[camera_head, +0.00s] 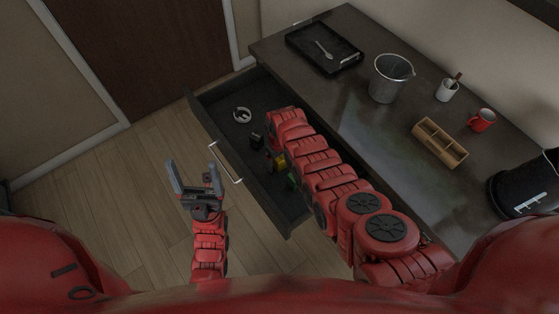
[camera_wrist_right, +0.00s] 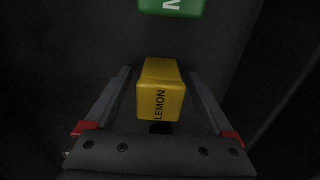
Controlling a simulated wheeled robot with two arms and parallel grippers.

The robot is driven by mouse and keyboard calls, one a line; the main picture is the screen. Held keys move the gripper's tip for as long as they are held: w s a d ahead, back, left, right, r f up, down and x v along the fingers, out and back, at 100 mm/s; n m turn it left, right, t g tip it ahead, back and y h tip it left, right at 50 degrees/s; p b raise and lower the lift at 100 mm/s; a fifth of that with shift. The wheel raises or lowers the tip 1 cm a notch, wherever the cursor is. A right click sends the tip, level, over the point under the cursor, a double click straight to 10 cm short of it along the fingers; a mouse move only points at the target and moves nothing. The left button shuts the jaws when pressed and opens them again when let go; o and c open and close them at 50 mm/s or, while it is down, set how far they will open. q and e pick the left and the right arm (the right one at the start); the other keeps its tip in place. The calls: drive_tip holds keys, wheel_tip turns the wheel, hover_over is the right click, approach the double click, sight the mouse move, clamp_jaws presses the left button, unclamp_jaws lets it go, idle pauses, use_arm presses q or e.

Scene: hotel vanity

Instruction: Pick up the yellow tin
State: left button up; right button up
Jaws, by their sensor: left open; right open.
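The yellow tin (camera_wrist_right: 161,98), marked LEMON, lies inside the open drawer. In the right wrist view it sits between the two open fingers of my right gripper (camera_wrist_right: 160,95), with a gap on both sides. In the head view the yellow tin (camera_head: 280,163) is partly hidden by my right arm, which reaches over the drawer. The right gripper is mostly hidden there too. My left gripper (camera_head: 196,180) is open and empty, in front of the drawer handle and above the floor.
The dark drawer (camera_head: 217,98) also holds a green tin (camera_wrist_right: 172,6), a black item (camera_head: 257,141) and a silver ring-shaped item (camera_head: 242,116). On the counter are a tray (camera_head: 345,62) with a spoon, a metal bucket (camera_head: 388,80), a wooden box (camera_head: 440,143) and a red mug (camera_head: 482,120).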

clamp_jaws()
drive_tip(key=shift+r, duration=0.15)
idle(0.4)
